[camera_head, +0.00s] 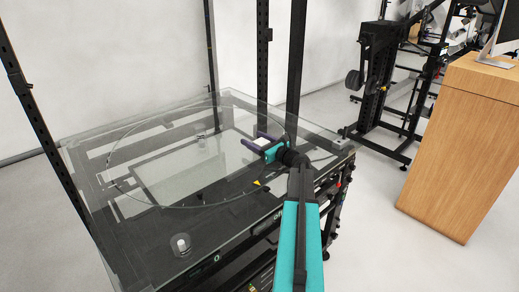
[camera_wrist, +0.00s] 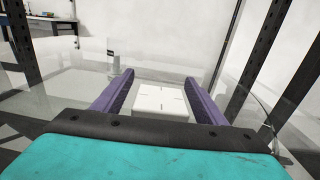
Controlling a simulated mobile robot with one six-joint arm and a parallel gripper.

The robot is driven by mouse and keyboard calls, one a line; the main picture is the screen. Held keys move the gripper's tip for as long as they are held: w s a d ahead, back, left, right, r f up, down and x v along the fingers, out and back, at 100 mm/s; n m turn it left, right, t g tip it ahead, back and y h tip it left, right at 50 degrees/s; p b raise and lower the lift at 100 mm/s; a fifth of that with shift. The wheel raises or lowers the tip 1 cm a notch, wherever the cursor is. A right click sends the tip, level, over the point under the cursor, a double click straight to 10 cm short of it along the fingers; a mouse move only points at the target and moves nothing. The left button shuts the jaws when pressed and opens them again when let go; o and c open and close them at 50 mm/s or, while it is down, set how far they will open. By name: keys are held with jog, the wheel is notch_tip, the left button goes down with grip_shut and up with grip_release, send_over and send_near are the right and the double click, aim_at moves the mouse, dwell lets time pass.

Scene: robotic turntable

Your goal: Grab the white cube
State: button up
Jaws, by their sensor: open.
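The white cube (camera_wrist: 161,101) sits between the two purple fingers of my gripper (camera_wrist: 158,98) in the wrist view, with small gaps on both sides. In the head view the cube (camera_head: 260,143) is a small white shape partly hidden by my gripper (camera_head: 264,141). My gripper is open around the cube, low over the glass turntable (camera_head: 150,192). I cannot tell whether the fingers touch the glass.
A small grey cylinder (camera_head: 202,139) stands farther back on the glass. A white-topped knob (camera_head: 182,243) is at the near corner. Black posts (camera_head: 296,70) rise around the table. A wooden cabinet (camera_head: 465,140) stands to the right. Much of the glass is clear.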

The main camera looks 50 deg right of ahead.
jog(key=c, duration=1.2)
jog(key=shift+c, duration=0.2)
jog(key=shift+r, duration=0.1)
jog(key=shift+r, duration=1.65)
jog(key=s+a, duration=0.1)
jog(key=s, duration=0.3)
jog(key=s+a+r+b, duration=0.1)
jog(key=s, duration=0.4)
jog(key=s+a, duration=0.1)
jog(key=s, duration=0.4)
jog(key=shift+a+r+b, duration=0.15)
jog(key=shift+a+b, duration=0.1)
jog(key=shift+b, duration=0.15)
jog(key=shift+s+a+r, duration=0.15)
jog(key=shift+s, duration=0.65)
